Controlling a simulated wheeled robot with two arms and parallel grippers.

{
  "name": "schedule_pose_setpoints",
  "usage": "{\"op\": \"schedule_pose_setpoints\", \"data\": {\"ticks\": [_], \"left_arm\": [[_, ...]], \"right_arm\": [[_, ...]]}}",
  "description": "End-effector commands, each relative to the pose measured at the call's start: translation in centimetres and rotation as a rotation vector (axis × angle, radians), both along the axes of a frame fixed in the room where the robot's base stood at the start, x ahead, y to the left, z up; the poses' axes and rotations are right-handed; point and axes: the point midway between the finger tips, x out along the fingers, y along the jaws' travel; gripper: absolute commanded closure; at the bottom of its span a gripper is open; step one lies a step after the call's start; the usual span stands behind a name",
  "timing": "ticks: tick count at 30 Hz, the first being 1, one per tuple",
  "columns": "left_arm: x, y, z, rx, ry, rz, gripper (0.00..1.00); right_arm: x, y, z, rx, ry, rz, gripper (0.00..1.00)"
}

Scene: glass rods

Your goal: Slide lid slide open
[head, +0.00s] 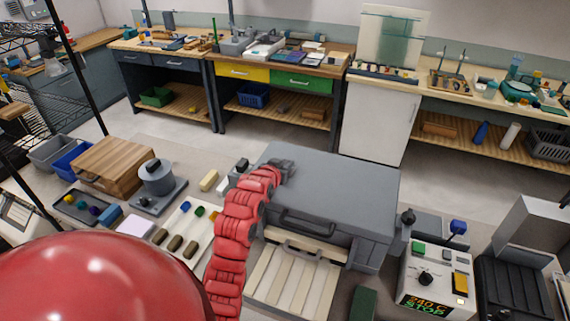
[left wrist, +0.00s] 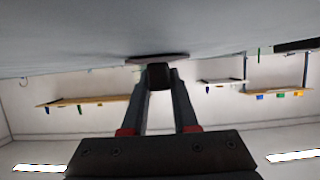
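The lid (head: 345,180) is a wide flat grey panel on top of a grey box-shaped unit, with a dark bar handle (head: 308,222) on the front. My left arm reaches over it, and my left gripper (head: 285,167) is at the lid's far left part. In the left wrist view, the lid's grey surface (left wrist: 60,40) fills the top. There the left gripper's fingers (left wrist: 158,95) close on a small dark knob (left wrist: 158,74) with a flat grey base plate against the surface. The fingers partly hide the knob. My right gripper is not in view.
A slatted pale tray (head: 295,280) sits below the lid's front. A control box (head: 437,275) with a lit display stands at right. At left are a tray of small pieces (head: 185,235), a grey round pot (head: 157,178) and a wooden box (head: 115,163). Benches line the back wall.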

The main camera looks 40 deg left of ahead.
Motion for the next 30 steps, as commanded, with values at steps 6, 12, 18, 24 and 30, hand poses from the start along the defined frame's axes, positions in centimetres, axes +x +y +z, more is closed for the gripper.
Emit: {"op": "schedule_pose_setpoints", "data": {"ticks": [6, 12, 18, 24, 30], "left_arm": [[-0.01, 0.01, 0.00, 0.000, 0.000, 0.000, 1.00], [-0.01, 0.01, 0.00, 0.000, 0.000, 0.000, 1.00], [-0.02, 0.01, -0.01, 0.000, 0.000, 0.000, 1.00], [-0.02, 0.01, -0.01, 0.000, 0.001, 0.000, 1.00], [-0.02, 0.01, -0.01, 0.000, 0.001, 0.000, 1.00]], "right_arm": [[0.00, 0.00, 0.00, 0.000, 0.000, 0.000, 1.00], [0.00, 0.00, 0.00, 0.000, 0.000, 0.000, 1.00], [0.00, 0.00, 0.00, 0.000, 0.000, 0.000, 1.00], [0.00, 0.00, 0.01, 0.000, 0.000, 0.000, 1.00], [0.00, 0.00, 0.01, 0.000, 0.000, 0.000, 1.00]]}}
